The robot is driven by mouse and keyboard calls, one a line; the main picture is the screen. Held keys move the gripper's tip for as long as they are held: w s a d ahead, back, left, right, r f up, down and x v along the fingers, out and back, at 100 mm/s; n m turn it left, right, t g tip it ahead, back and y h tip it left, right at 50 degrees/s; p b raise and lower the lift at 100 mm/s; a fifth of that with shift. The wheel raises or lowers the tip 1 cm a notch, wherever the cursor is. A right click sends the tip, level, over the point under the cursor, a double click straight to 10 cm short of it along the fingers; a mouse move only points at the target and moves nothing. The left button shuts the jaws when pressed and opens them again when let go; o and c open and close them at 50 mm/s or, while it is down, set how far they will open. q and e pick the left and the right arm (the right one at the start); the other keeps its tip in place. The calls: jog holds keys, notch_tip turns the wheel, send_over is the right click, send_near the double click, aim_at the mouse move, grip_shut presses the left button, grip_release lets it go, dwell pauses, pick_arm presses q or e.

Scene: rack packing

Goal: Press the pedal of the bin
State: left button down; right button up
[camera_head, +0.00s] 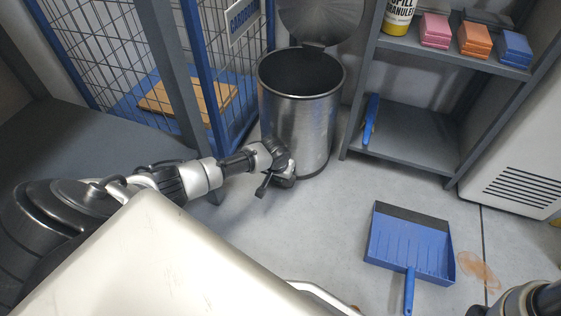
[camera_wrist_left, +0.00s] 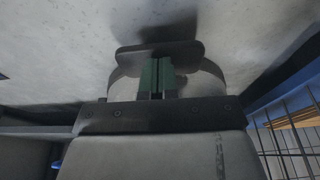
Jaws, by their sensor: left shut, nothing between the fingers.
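The bin (camera_head: 297,125) is a round brushed-metal can on the floor at the top middle of the head view. Its lid (camera_head: 320,20) stands raised behind the open dark mouth. My left gripper (camera_head: 264,188) is low at the bin's front left, near its base. In the left wrist view my left gripper (camera_wrist_left: 159,76) is shut and empty, its green pads together, with pale floor beyond. I cannot make out the bin's pedal; the gripper may hide it in the head view. My right gripper is out of view; only part of that arm shows at bottom right.
A blue-framed wire cage (camera_head: 206,75) with cardboard stands left of the bin. A grey shelf (camera_head: 405,135) with coloured packs (camera_head: 474,38) stands right. A blue dustpan (camera_head: 408,240) and a brownish spill (camera_head: 478,270) are on the floor. Floor before the bin is clear.

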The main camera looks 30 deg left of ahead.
pick_arm(q)
jog(key=shift+f+b, duration=1)
jog(key=shift+f, duration=0.6)
jog(key=shift+d+f, duration=0.1)
jog(key=shift+f, duration=0.15)
jog(key=shift+s+d+f, duration=0.1)
jog(key=s+p, duration=0.1)
jog(key=p, duration=0.1)
jog(key=s+r+p, duration=0.1)
jog(key=s+p, duration=0.1)
jog(key=shift+d+p, duration=0.2)
jog(key=shift+p, duration=0.1)
jog(key=shift+f, duration=0.15)
